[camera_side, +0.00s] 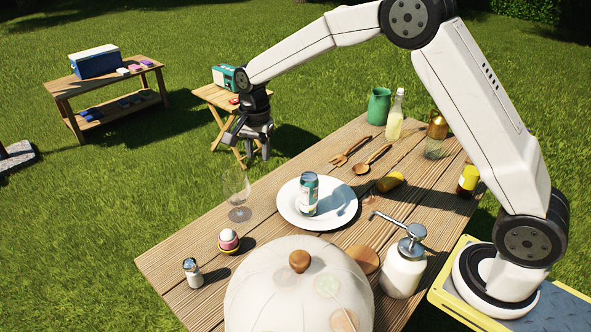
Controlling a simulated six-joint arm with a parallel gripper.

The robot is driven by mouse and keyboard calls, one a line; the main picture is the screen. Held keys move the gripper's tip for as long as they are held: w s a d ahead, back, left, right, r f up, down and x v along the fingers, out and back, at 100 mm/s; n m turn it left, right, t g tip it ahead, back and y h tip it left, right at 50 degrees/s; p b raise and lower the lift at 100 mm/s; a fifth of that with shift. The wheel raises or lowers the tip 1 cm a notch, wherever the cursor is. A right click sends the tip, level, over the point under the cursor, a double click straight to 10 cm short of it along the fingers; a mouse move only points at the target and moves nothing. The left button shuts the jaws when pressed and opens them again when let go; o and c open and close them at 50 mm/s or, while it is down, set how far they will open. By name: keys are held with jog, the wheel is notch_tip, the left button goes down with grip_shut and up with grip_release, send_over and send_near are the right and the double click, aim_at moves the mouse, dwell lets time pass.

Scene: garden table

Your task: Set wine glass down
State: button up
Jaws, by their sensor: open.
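The wine glass (237,191) is clear and stands upright on the wooden table (190,238), near its left long edge, to the left of the white plate. My gripper (254,158) is open and empty. It hangs above and slightly right of the glass in the picture, fingers pointing down. It appears apart from the glass, though the exact gap in depth is hard to tell.
A white plate (283,208) holds a can (309,192). A domed cover (262,288), a pump bottle (403,270), an egg in a cup (228,239) and a shaker (193,272) stand nearer. A wooden fork (349,150), a spoon (371,160), a green jug (378,106) and bottles are farther back.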

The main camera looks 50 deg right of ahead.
jog(key=s+d+f+n+t, duration=0.1)
jog(key=s+n, duration=0.5)
jog(key=s, duration=0.6)
jog(key=s+d+f+n+t, duration=0.1)
jog(key=s+d+n, duration=0.1)
jog(key=s+n, duration=0.5)
jog(key=s, duration=0.5)
jog(key=shift+s+t, duration=0.25)
jog(key=shift+t, duration=0.05)
